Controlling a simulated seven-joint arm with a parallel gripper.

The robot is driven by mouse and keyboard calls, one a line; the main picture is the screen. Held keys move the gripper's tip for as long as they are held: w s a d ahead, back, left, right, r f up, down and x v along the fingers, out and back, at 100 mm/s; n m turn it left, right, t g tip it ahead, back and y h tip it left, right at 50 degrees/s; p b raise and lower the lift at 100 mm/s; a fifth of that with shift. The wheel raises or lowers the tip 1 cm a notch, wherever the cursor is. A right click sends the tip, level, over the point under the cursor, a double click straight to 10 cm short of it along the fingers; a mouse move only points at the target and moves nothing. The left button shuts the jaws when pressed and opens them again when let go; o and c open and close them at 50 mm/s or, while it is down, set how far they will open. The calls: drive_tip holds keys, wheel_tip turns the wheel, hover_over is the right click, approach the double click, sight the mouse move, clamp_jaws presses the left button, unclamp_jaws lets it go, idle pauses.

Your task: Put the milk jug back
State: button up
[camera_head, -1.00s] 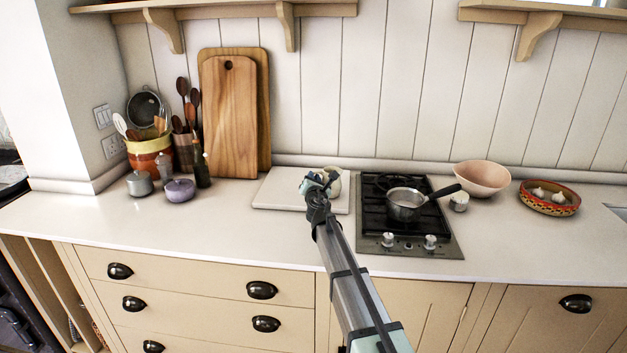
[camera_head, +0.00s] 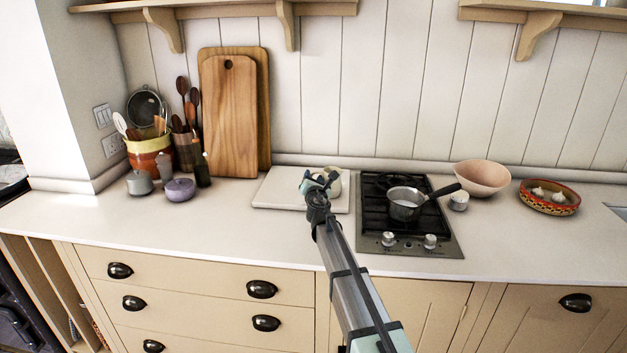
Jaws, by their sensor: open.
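A cream-coloured jug (camera_head: 334,183) stands on a pale flat board (camera_head: 279,190) on the worktop, left of the hob. It is partly hidden behind my gripper, so its full shape and handle do not show. My gripper (camera_head: 320,180) is open, at the end of my arm reaching up from the front. In the picture its fingers overlap the jug's left side. I cannot tell whether they touch the jug.
A black gas hob (camera_head: 410,225) with a saucepan (camera_head: 405,204) stands just to the right, its handle pointing up right. A pink bowl (camera_head: 482,178) is beyond it. Wooden boards (camera_head: 232,120) lean on the wall. The front left worktop (camera_head: 190,230) is clear.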

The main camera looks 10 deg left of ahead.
drive_tip(key=shift+r, duration=0.15)
drive_tip(key=s+d, duration=0.2)
drive_tip(key=s, duration=0.9)
drive_tip(key=shift+s+d, duration=0.15)
drive_tip(key=shift+s, duration=0.25)
drive_tip(key=shift+o, duration=0.2)
idle(1.4)
